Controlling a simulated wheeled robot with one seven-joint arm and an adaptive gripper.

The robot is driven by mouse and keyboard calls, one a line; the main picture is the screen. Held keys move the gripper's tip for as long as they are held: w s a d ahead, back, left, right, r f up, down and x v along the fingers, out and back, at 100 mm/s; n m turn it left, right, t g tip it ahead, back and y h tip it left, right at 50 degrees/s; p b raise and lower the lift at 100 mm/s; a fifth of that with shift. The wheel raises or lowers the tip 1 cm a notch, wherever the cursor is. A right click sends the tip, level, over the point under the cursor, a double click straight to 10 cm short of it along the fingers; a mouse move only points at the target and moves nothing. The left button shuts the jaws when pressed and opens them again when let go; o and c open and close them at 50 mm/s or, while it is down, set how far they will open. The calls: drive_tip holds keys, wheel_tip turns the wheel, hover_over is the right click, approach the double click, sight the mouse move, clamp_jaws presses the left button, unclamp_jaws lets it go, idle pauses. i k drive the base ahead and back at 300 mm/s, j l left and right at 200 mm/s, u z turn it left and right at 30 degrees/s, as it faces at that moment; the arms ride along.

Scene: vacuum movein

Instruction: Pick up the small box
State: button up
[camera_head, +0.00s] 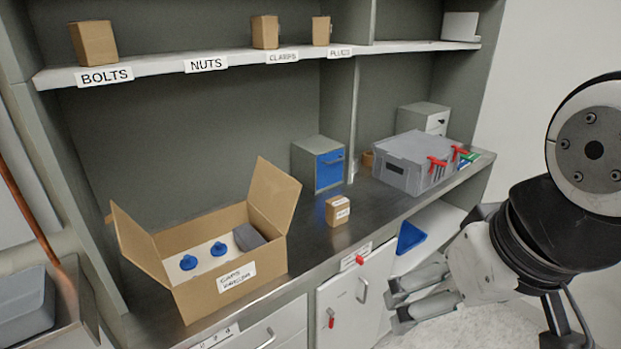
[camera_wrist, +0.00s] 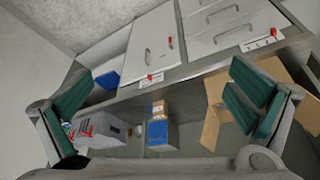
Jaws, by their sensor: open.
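The small box (camera_head: 338,210) is a brown cardboard cube with white labels. It stands on the grey counter (camera_head: 310,262), in front of a small cabinet with a blue door (camera_head: 318,165). In the wrist view the small box (camera_wrist: 158,108) shows near the middle, next to the blue-doored cabinet (camera_wrist: 157,133). My gripper (camera_head: 398,305) is at the lower right in the head view, in front of the counter and apart from the small box. In the wrist view my gripper (camera_wrist: 155,105) has its green-padded fingers spread wide, with nothing held between them.
An open carton (camera_head: 230,270) with blue caps stands at the counter's left. A grey case (camera_head: 405,165) with red clips stands at the right. A shelf (camera_head: 230,62) with several small boxes runs above. Cabinet doors (camera_head: 352,295) front the counter. Bare counter surrounds the small box.

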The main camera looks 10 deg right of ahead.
sight(336, 208)
drive_tip(key=i+l, duration=0.2)
drive_tip(key=i, duration=0.2)
drive_tip(key=i+l+z, duration=0.1)
drive_tip(key=i+l, duration=0.15)
drive_tip(key=i, duration=0.15)
drive_tip(key=i+l, duration=0.2)
drive_tip(key=i, duration=0.2)
